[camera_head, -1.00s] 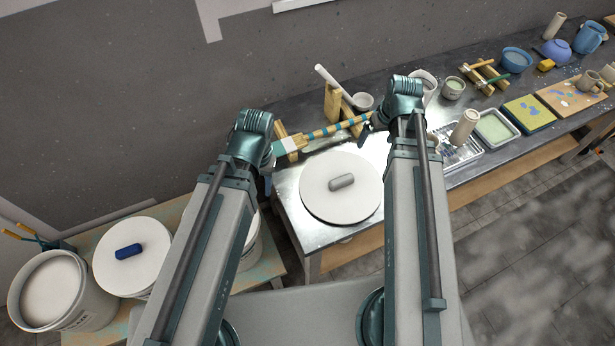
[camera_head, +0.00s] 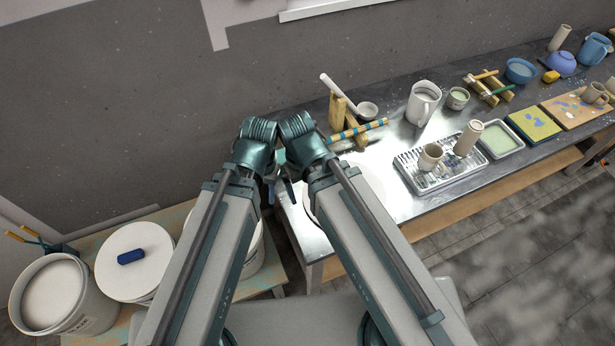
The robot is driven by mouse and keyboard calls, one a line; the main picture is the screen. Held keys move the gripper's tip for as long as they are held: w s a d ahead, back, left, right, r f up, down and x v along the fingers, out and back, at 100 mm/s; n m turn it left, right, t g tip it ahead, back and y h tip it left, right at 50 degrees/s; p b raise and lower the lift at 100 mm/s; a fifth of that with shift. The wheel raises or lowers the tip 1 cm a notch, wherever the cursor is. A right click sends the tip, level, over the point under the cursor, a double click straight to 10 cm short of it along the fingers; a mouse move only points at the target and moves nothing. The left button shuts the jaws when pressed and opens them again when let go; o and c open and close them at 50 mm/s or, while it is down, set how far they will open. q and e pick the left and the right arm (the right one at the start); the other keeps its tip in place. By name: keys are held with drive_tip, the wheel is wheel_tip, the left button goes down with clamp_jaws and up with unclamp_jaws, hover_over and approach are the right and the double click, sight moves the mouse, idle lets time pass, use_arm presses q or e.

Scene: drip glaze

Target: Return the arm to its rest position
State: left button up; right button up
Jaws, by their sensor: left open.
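My two arms reach forward, and their teal wrists are close together over the left end of the metal-topped table (camera_head: 400,205). My left gripper (camera_head: 270,186) is mostly hidden behind its own wrist; its jaws are open, and I see nothing held in them. My right gripper is largely hidden behind the right wrist, so its jaws do not show clearly. The right forearm covers most of the round white disc (camera_head: 372,182). A blue-striped wooden stick (camera_head: 357,131) lies behind the right wrist.
A wooden stand (camera_head: 345,118), a small bowl (camera_head: 368,109) and a white pitcher (camera_head: 422,104) stand behind. A wire rack tray (camera_head: 410,172) holds a mug (camera_head: 431,157) and a cylinder (camera_head: 467,138). White buckets (camera_head: 62,295) stand at lower left, one lid bearing a blue block (camera_head: 131,257).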

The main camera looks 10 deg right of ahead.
wheel_tip(320, 180, down, 5)
drive_tip(key=b, duration=0.5)
drive_tip(key=shift+f, duration=0.1)
idle(0.7)
